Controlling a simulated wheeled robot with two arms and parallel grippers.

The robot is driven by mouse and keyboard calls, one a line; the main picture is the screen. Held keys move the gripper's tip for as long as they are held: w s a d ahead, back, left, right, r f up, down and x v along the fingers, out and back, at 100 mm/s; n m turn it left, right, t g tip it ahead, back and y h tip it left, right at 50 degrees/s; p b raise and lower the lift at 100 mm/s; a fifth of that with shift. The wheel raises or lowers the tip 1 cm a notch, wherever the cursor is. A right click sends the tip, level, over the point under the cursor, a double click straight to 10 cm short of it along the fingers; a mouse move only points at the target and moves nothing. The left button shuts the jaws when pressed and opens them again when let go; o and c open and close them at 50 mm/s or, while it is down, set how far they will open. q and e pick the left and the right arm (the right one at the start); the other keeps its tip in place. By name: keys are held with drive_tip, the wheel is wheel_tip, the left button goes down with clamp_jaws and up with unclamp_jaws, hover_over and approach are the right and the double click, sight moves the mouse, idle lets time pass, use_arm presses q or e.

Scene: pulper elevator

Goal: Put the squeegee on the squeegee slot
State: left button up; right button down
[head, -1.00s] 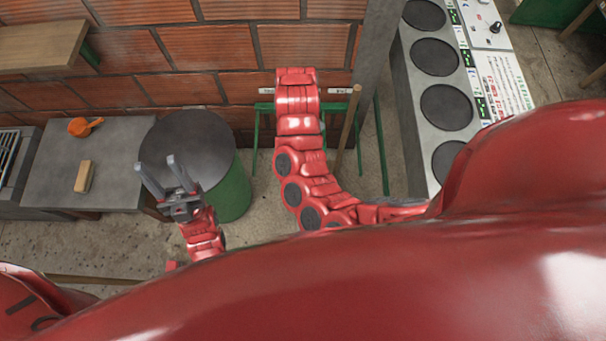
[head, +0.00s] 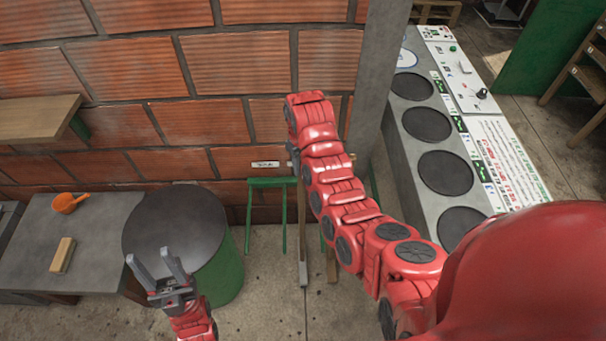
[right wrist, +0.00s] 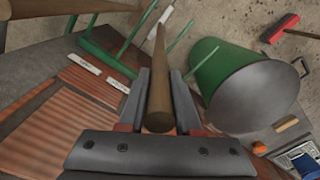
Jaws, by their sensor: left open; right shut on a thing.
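My right gripper (right wrist: 160,98) is shut on the squeegee's wooden handle (right wrist: 160,75), whose round end faces the camera in the right wrist view. In the head view the squeegee (head: 302,225) hangs upright below my right arm, with a narrow grey foot near the floor; the arm hides the grip. The green rack with the slots (head: 270,183) is on the brick wall beside the handle, under a white label (head: 265,164). It also shows in the right wrist view (right wrist: 108,58). I cannot tell whether the handle touches the rack. My left gripper (head: 155,258) is open and empty, near the drum.
A green drum with a dark lid (head: 178,225) stands left of the rack. A grey table (head: 95,225) holds an orange scoop (head: 67,203) and a yellowish block (head: 63,255). A machine with round dark plates (head: 440,170) is at right. A red brush (right wrist: 281,28) shows on the floor.

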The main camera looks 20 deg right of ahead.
drive_tip(key=f, duration=0.1)
drive_tip(key=w+f+p, duration=0.1)
drive_tip(key=f+p, duration=0.1)
drive_tip(key=shift+w+d+f, duration=0.2)
drive_tip(key=shift+w+d, duration=0.1)
drive_tip(key=shift+d, duration=0.1)
idle(0.4)
drive_tip(key=c, duration=0.6)
unclamp_jaws()
